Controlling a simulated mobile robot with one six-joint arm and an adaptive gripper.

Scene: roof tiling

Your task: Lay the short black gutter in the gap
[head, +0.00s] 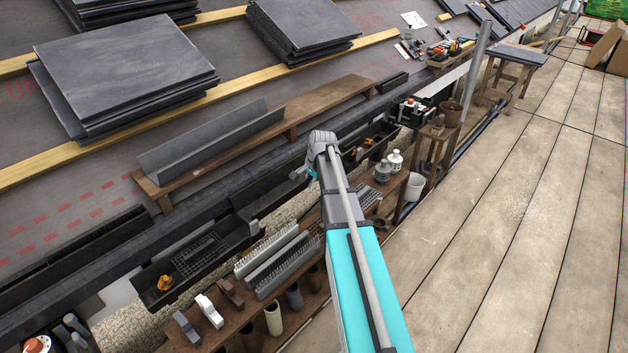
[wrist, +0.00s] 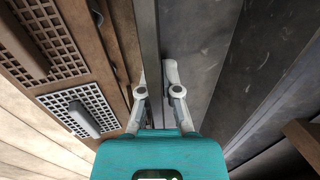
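My gripper (wrist: 158,90) has its two fingers apart in the wrist view, one on either side of a narrow dark strip (wrist: 149,40). I cannot tell whether they press on it. A black gutter (head: 205,252) with a grate and an orange piece is nearer and to the left. Another black gutter (head: 376,140) is to the right. Pale wall (head: 283,212) shows between them.
A brown plank (head: 300,108) bears grey troughs (head: 212,140). Slate stacks (head: 120,65) lie on the roof. A low shelf (head: 225,325) with brushes, tubes and blocks runs below the eave. The plank deck (head: 500,220) on the right is largely clear.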

